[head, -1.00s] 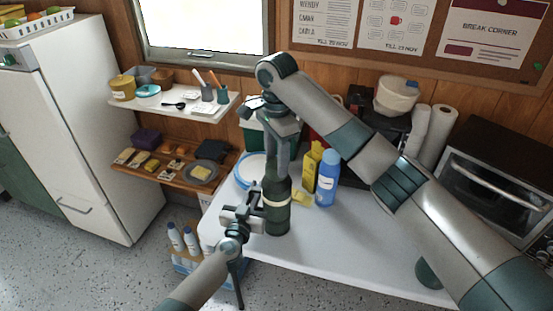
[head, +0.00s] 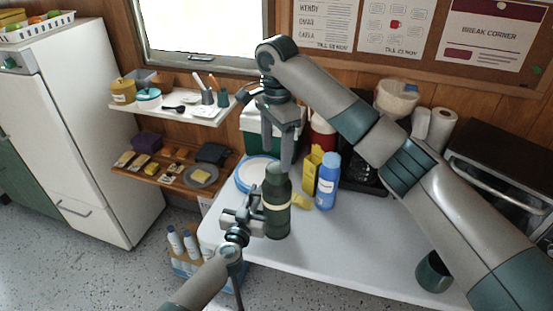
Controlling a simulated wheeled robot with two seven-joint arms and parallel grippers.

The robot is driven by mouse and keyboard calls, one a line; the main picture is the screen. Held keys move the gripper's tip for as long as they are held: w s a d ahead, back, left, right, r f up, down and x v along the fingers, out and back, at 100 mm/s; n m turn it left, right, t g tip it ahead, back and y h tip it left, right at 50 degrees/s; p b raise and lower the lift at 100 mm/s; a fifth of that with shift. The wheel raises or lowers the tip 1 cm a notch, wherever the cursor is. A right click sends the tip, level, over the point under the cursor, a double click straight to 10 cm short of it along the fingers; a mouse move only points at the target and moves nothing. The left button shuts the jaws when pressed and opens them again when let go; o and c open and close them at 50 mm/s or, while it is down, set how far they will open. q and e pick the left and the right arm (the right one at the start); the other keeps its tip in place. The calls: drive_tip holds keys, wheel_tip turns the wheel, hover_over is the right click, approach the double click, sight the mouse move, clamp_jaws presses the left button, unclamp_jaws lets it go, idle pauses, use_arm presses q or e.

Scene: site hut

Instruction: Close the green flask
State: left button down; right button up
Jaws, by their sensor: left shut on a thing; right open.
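My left gripper (head: 259,217) is shut on the flask's side from the left. My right gripper (head: 278,152) points down just above and behind the flask's top, with its fingers apart and nothing seen between them. A dark green cup (head: 432,274) stands at the table's right front, partly hidden by my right arm.
A blue bottle (head: 327,182) and a yellow carton (head: 311,172) stand right of the flask. A white plate (head: 246,180) lies behind it to the left. A green and white cooler (head: 253,140) stands at the back. The table's front middle (head: 345,245) is clear.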

wheel_tip(320, 180, up, 8)
idle(0.4)
drive_tip(key=shift+f, duration=0.1)
use_arm(q)
drive_tip(key=c, duration=1.8)
unclamp_jaws()
drive_tip(key=shift+s, duration=0.1)
drive_tip(key=p+v, duration=0.2)
drive_tip(key=v, duration=1.5)
use_arm(e)
drive_tip(key=shift+r, duration=0.95)
